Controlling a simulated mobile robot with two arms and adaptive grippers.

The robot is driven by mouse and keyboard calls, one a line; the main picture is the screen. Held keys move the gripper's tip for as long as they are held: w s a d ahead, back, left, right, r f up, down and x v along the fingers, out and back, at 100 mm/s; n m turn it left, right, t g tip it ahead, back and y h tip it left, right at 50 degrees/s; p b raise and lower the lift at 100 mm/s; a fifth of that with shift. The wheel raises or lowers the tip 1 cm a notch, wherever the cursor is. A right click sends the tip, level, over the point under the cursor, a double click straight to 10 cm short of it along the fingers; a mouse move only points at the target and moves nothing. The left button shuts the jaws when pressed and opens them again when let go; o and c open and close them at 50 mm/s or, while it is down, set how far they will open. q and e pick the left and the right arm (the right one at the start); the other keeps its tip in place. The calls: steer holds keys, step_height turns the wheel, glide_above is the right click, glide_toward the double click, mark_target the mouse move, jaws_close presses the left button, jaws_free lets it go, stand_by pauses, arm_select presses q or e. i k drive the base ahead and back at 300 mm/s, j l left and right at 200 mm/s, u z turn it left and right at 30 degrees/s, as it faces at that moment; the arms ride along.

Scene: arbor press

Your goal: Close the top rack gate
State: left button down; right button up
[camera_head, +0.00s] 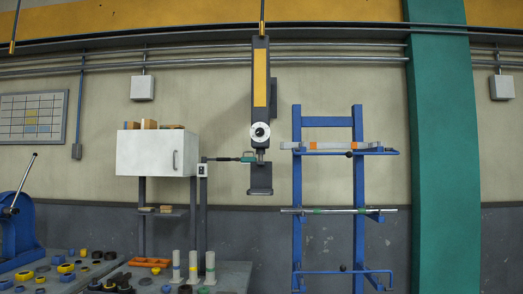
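A blue rack (358,185) with two uprights stands against the wall, right of centre. Its top level holds pale flat bars (345,146), one with an orange section. A thin blue gate bar (375,152) with a black knob (348,154) runs along that level, just below the front of the bars. At this size I cannot tell whether the top gate is latched or open. I see neither of my grippers in the head view.
Thin rods (335,211) lie on the middle level; another blue bar (365,271) is at the bottom. A black and yellow column (261,100) hangs left of the rack. A white cabinet (150,153), blue lever press (20,235) and cluttered bench (235,275) are at left. A green pillar (445,150) is right.

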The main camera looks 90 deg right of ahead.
mark_target(349, 155)
steer(key=z, duration=2.85)
